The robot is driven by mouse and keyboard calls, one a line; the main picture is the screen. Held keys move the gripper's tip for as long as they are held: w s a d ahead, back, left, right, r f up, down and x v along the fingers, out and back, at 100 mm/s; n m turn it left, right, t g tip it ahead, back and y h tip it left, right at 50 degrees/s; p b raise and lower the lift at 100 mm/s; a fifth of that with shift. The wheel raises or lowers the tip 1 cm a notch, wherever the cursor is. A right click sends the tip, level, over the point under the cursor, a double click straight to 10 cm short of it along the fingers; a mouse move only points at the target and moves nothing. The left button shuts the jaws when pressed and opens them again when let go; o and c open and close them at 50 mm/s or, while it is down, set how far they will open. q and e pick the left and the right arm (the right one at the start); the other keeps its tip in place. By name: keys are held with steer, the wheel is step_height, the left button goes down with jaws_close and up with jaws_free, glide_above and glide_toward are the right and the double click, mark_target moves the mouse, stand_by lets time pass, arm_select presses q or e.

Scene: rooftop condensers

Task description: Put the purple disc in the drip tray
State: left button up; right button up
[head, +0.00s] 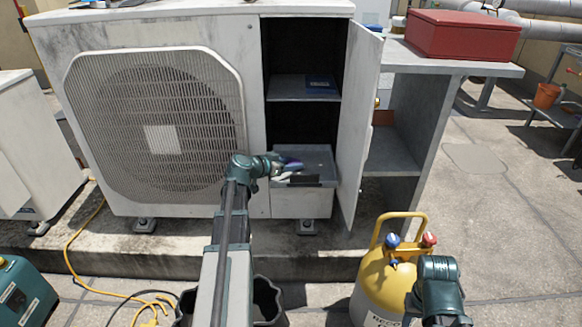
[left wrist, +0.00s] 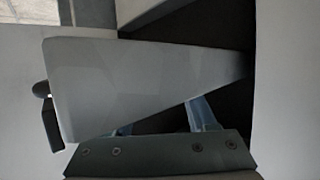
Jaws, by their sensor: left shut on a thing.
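The purple disc (head: 294,161) shows as a small purple patch at the fingertips of my left gripper (head: 290,168). The gripper is shut on it and reaches in from the left, over the drip tray (head: 322,160). The grey tray sits low in the condenser's open compartment, with a dark handle on its front. I cannot tell whether the disc touches the tray. In the left wrist view the fingers (left wrist: 160,122) are partly hidden by a large grey surface, and I cannot make out the disc. My right arm shows at the lower right, its gripper out of view.
The condenser's open door (head: 360,115) stands just right of the tray. A shelf (head: 290,92) above holds a blue item (head: 321,84). A yellow gas cylinder (head: 385,280) stands in front at right. A red box (head: 462,35) sits on the side bench.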

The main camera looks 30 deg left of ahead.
arm_select(q)
steer(key=shift+f, duration=0.1)
steer(key=o, duration=1.4)
steer(key=shift+c, duration=0.2)
steer(key=shift+r, duration=0.25)
steer(key=p+v, duration=0.4)
steer(key=v, duration=0.8)
steer(key=shift+f+p, duration=0.15)
steer(key=shift+p, duration=0.2)
